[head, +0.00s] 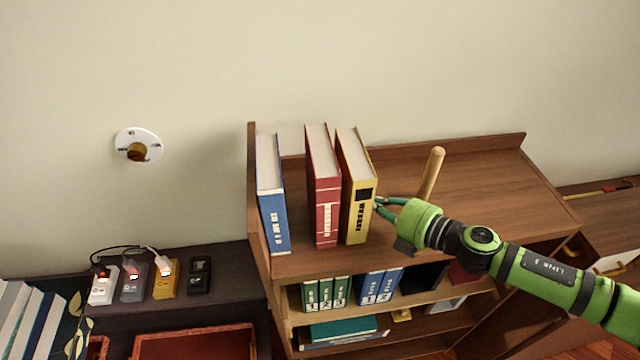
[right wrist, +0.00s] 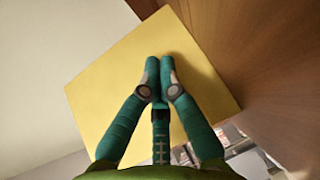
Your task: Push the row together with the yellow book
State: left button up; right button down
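The yellow book (head: 357,190) stands upright on the top shelf, at the right end of the row. The red book (head: 322,190) stands just left of it, with a narrow gap between them. The blue book (head: 271,200) stands further left, near the shelf's left side panel, with a wider gap to the red book. My right gripper (head: 378,205) is at the right side of the yellow book. In the right wrist view its fingertips (right wrist: 160,62) are together in front of the yellow cover (right wrist: 115,90); contact cannot be told for certain. My left gripper is not in view.
A wooden peg (head: 432,172) stands on the top shelf (head: 470,185) behind my right gripper. The shelf is clear to the right. Lower shelves hold green binders (head: 326,293) and blue binders (head: 378,285). A dark cabinet (head: 225,285) with small devices stands at left.

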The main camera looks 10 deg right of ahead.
aim_at(341, 208)
jog(key=shift+a+r+p, duration=0.15)
jog(key=shift+a+p, duration=0.2)
jog(key=shift+a, duration=0.5)
jog(key=shift+s+a+p, duration=0.1)
jog(key=shift+a+p, duration=0.55)
jog(key=shift+a, duration=1.8)
jog(key=shift+d+f+b, duration=0.25)
jog(key=shift+d+b, duration=0.15)
jog(key=shift+d, duration=0.25)
jog(key=shift+d+r+b, duration=0.1)
jog(key=shift+d+b, duration=0.35)
jog(key=shift+d, duration=0.9)
